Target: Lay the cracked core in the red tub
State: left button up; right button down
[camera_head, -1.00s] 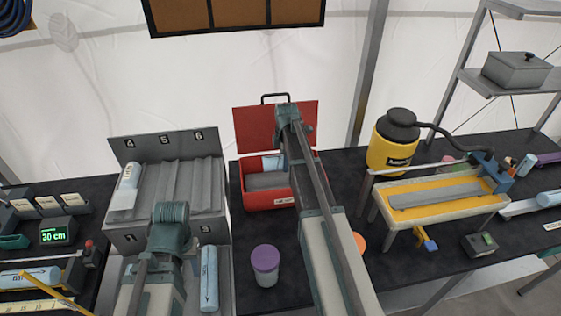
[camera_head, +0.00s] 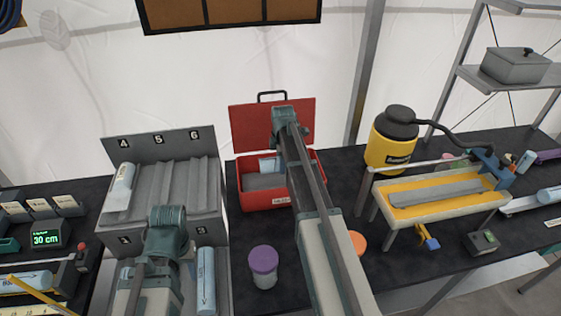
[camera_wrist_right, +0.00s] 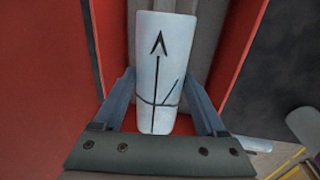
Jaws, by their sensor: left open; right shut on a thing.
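The cracked core is a pale blue cylinder with a black arrow and a dark branching crack line (camera_wrist_right: 158,75). My right gripper (camera_wrist_right: 160,105) is shut on it, one blue finger on each side. In the head view the core (camera_head: 268,165) shows inside the open red tub (camera_head: 268,198), partly behind my right arm. A grey liner lies in the tub; I cannot tell whether the core touches it. The tub's red walls (camera_wrist_right: 52,60) flank the core in the wrist view. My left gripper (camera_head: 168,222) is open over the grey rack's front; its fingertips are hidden.
The grey numbered rack (camera_head: 160,145) holds a pale core (camera_head: 123,182) at upper left and another core (camera_head: 206,280) below. A purple-lidded jar (camera_head: 264,265) stands in front of the tub. The yellow bench (camera_head: 440,208) and yellow vacuum (camera_head: 388,150) are to the right.

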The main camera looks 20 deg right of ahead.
jog(key=shift+f+b, duration=3.35)
jog(key=shift+f, duration=0.3)
jog(key=shift+f, duration=0.25)
grip_release()
jog(key=r+p, duration=0.4)
jog(key=s+r+p, duration=0.1)
jog(key=r+p, duration=0.3)
jog(key=r, duration=0.1)
jog(key=s+r+p, duration=0.1)
jog(key=r+p, duration=0.3)
jog(key=p, duration=0.1)
jog(key=shift+s+a+r, duration=0.1)
jog(key=shift+a+r, duration=0.15)
jog(key=shift+r, duration=0.15)
jog(key=shift+f, duration=0.1)
